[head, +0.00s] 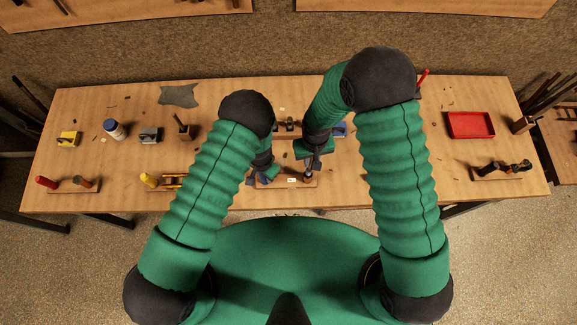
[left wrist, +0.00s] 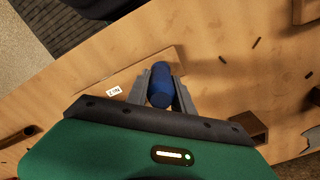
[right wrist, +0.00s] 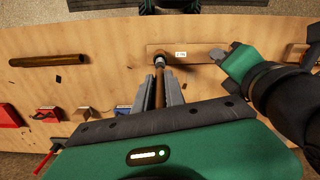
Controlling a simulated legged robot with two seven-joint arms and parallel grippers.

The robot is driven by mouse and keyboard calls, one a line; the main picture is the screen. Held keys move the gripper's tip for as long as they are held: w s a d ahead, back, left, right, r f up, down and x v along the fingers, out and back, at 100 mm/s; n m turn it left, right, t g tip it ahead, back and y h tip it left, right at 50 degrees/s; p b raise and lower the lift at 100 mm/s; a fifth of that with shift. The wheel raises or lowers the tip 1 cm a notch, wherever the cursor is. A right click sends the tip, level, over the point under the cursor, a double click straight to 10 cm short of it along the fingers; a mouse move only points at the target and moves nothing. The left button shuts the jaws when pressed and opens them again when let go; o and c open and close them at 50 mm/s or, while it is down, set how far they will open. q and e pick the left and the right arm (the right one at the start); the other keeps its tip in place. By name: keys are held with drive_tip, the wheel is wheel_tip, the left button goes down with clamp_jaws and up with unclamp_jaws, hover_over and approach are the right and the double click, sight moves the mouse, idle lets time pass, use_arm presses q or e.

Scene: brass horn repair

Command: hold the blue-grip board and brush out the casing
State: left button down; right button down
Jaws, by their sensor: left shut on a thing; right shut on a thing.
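The wooden board (head: 305,183) with a white label lies near the front middle of the table; it also shows in the right wrist view (right wrist: 195,50). My left gripper (left wrist: 160,90) is shut on the board's blue grip (left wrist: 160,70). My right gripper (right wrist: 160,92) is shut on the brown handle of the brush (right wrist: 160,90). The brush's grey end meets the dark round mouth of the casing (right wrist: 168,56) on the board. How deep the bristles sit is hidden. In the head view my right gripper (head: 312,163) is above the board, partly covered by my arm.
A red tray (head: 470,125) is at the right, and a board with dark parts (head: 502,171) lies in front of it. A grey cloth (head: 179,95), a white bottle (head: 115,130) and a yellow block (head: 69,139) are at the left.

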drive_tip(key=shift+s+f, duration=0.1)
drive_tip(key=shift+f, duration=0.05)
idle(0.6)
drive_tip(key=shift+f, duration=2.35)
drive_tip(key=shift+r, duration=0.1)
drive_tip(key=shift+r, duration=2.4)
